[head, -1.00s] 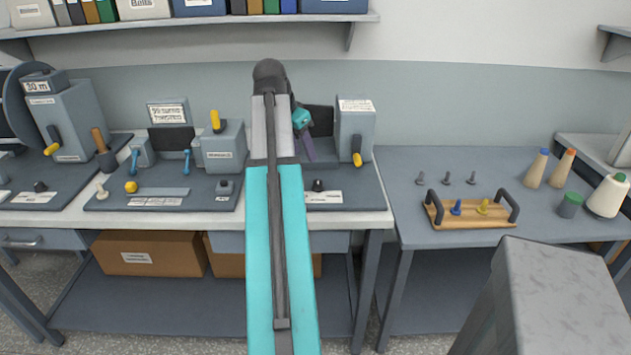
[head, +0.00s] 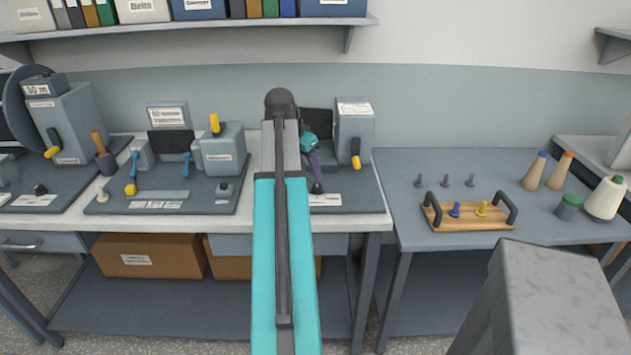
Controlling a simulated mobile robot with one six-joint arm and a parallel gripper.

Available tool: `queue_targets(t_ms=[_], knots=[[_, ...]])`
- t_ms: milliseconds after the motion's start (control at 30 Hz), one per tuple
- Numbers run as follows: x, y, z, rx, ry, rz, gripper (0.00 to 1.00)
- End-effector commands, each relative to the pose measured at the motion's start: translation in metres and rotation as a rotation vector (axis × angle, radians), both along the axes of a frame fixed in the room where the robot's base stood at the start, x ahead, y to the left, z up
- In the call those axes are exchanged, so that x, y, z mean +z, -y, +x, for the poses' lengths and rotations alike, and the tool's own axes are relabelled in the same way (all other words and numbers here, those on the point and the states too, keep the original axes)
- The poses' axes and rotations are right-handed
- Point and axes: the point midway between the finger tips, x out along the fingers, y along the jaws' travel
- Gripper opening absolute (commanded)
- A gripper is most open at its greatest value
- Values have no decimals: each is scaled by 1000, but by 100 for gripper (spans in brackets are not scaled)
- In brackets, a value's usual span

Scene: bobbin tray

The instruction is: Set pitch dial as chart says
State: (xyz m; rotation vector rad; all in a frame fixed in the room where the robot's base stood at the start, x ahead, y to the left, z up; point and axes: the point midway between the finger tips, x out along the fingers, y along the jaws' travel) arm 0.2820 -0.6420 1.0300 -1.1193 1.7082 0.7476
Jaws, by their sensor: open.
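My arm reaches forward over the bench, and beyond its dark elbow a teal wrist part leads down to my gripper (head: 315,171). It is open, seen small and from behind, with its tips just above or at a small black knob (head: 317,188) on the right-hand machine's base. I cannot tell whether they touch or straddle it. That machine (head: 352,138) is a grey box with a yellow-tipped lever and a white printed card (head: 355,108) on top, too small to read. No dial marked pitch can be made out. My arm hides the left part of this machine's base.
Left of my arm stands a machine with a yellow-handled grey box (head: 222,155), blue levers and a sign (head: 167,115). A winder marked 30 m (head: 67,120) is farther left. On the right table are a wooden tray (head: 470,224), pegs and cones.

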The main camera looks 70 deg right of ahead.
Motion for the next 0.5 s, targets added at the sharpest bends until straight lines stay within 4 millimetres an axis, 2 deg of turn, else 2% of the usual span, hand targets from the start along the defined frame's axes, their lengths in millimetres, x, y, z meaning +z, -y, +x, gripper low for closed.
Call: queue_targets(t_ms=[500], knots=[[-51, 20, -10, -1, 0, 1, 44]])
